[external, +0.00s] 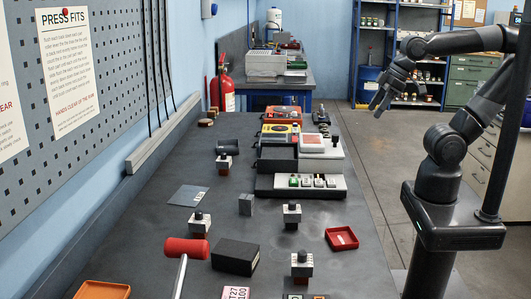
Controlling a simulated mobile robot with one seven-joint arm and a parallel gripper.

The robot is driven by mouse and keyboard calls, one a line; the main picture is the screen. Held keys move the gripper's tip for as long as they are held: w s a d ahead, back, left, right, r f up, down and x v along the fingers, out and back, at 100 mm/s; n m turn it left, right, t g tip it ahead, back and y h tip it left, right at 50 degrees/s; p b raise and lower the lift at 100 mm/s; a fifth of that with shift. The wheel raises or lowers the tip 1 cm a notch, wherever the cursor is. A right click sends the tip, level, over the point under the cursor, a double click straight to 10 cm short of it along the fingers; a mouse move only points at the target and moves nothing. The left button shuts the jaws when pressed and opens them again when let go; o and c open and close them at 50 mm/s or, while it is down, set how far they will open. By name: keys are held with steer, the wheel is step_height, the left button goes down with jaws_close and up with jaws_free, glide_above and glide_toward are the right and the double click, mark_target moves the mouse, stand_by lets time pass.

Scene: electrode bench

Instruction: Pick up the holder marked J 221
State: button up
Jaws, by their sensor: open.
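Several similar holders stand on the dark bench (330,208), each a pale metal block with a dark knob on top. One holder (224,166) is farther back, one (199,226) at the left, one (291,217) in the middle and one (301,270) nearer the front. Their markings are too small to read, so I cannot tell which is J 221. My gripper (379,102) is open and empty, pointing down in the air to the right of the bench, well away from all the holders.
A red-headed mallet (186,248), a black box (236,256), a red tray (341,238) and an orange tray (102,290) lie near the front. A stepped rack (298,184) stands farther back.

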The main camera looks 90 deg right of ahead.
steer(key=w+a+r, duration=0.3)
steer(key=w+a, duration=0.5)
steer(key=w, duration=0.3)
steer(key=g, duration=0.1)
glide_toward(307, 254)
steer(key=x, duration=1.2)
steer(key=shift+d+f, duration=0.2)
steer(key=shift+f, duration=0.25)
steer(key=shift+c, duration=0.5)
